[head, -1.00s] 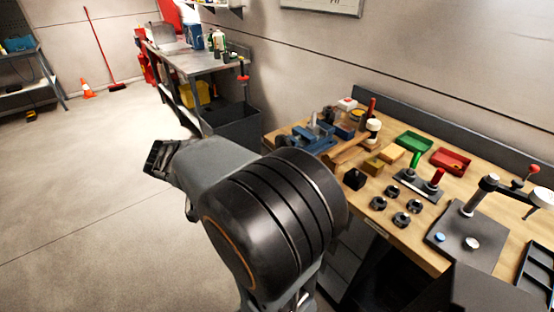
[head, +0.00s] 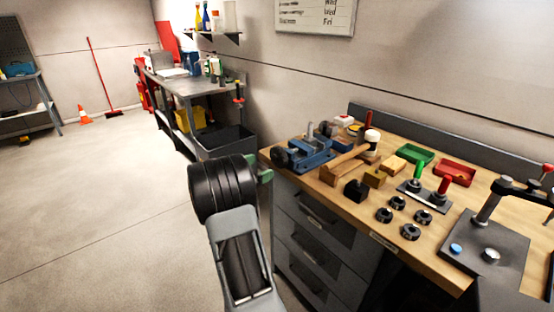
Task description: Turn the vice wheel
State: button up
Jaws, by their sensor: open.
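A blue vice (head: 311,154) sits at the left end of the wooden workbench. A small greenish-grey part shows behind that joint, below the wheel. The fingers of my gripper do not show; they are hidden or out of view.
Several black knobs, a green tray (head: 414,155), a red tray (head: 455,172) and a press (head: 486,238) stand further right. Grey drawers (head: 314,236) are under the bench. Open floor lies to the left.

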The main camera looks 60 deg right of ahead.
aim_at(276, 160)
jog(key=p+x, duration=0.1)
jog(key=x, duration=0.7)
jog(key=shift+c, duration=0.5)
jog(key=c, duration=0.6)
jog(key=shift+f, duration=0.15)
